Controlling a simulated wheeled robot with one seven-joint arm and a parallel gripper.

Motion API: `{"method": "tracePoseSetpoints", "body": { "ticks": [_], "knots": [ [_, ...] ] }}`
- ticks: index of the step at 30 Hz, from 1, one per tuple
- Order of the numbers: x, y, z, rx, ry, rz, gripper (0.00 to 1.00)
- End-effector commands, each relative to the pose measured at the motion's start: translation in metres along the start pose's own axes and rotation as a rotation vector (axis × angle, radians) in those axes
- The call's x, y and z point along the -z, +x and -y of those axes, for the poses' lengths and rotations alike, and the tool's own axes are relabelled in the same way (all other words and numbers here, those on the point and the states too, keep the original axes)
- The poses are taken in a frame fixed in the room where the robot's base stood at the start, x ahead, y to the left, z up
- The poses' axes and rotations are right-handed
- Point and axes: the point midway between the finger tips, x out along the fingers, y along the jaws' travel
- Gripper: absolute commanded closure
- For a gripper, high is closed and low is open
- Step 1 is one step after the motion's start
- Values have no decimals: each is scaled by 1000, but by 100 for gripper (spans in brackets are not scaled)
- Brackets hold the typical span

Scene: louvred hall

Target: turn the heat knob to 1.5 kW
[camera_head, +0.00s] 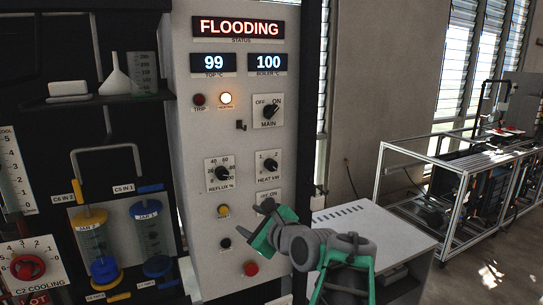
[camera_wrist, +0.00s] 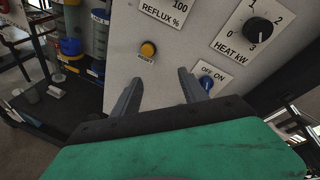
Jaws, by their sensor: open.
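The heat knob (camera_head: 270,166) is a black dial on a white plate marked HEAT kW, on the grey control panel (camera_head: 222,130). In the wrist view the heat knob (camera_wrist: 258,30) sits at the upper right, with marks 0, 1, 2 and 3 around it. I cannot tell its exact setting. My gripper (camera_head: 262,218) is in front of the lower panel, below the heat knob. In the wrist view my gripper (camera_wrist: 160,88) is open and empty, its two dark fingers apart, pointing at the panel below and left of the knob.
A blue ON/OFF switch (camera_wrist: 206,82) is close to the right finger. A yellow reset button (camera_wrist: 148,49) lies ahead, between the fingertips. The reflux knob (camera_head: 222,173) is left of the heat knob. The status display (camera_head: 239,28) reads FLOODING. A white cabinet (camera_head: 375,225) stands at right.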

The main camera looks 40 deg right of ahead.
Motion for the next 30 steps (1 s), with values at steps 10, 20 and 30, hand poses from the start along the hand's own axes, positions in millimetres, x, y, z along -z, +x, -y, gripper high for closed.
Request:
{"method": "tracePoseSetpoints", "body": {
  "ticks": [10,20,30],
  "knots": [
    [-20,-66,124,218,640,237,49],
    [-26,-29,132,213,639,236,49],
    [-33,17,145,213,637,235,49]
  ]
}}
